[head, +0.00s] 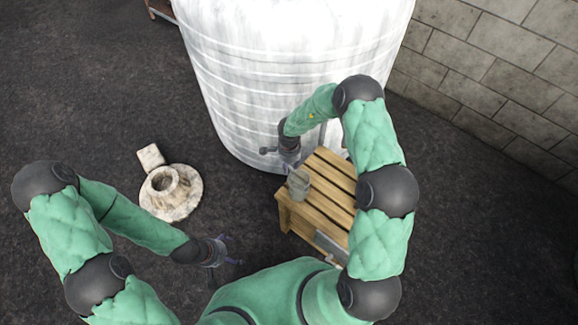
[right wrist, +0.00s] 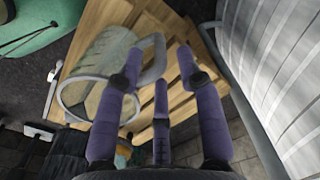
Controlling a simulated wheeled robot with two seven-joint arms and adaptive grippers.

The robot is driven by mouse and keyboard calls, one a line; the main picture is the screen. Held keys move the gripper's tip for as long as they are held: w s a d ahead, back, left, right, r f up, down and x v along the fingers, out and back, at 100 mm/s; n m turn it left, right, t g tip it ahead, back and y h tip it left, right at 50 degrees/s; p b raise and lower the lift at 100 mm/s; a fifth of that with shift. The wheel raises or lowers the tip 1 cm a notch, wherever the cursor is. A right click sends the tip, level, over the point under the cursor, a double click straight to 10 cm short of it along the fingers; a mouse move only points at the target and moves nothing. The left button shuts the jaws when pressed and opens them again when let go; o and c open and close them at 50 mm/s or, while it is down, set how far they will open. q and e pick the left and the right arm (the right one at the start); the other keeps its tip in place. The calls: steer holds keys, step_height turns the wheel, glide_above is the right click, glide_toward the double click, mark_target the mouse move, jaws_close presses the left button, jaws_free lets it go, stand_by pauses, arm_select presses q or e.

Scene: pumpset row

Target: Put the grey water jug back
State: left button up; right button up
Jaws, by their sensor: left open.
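The grey water jug (head: 298,183) stands on the slatted wooden table (head: 330,170) in the head view. In the right wrist view the jug (right wrist: 105,62) shows its open rim at the lower left and its looped handle (right wrist: 158,57) on the right. My right gripper (head: 290,160) is just beyond the jug, near the table's far left corner. In its wrist view the purple fingers (right wrist: 160,53) are spread, with the handle between or just beyond their tips; contact cannot be told. My left gripper (head: 228,250) is open and empty over the floor, left of the table.
A large white ribbed tank (head: 290,70) stands close behind the table. A pale round stone-like piece (head: 170,192) lies on the dark floor at left. A block wall (head: 480,80) runs along the right. Floor between the stone piece and table is clear.

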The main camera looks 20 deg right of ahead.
step_height(320, 180, up, 8)
steer(key=p, duration=0.3)
steer(key=shift+s+r+p, duration=0.15)
steer(key=shift+r+p, duration=0.05)
steer(key=shift+p, duration=0.15)
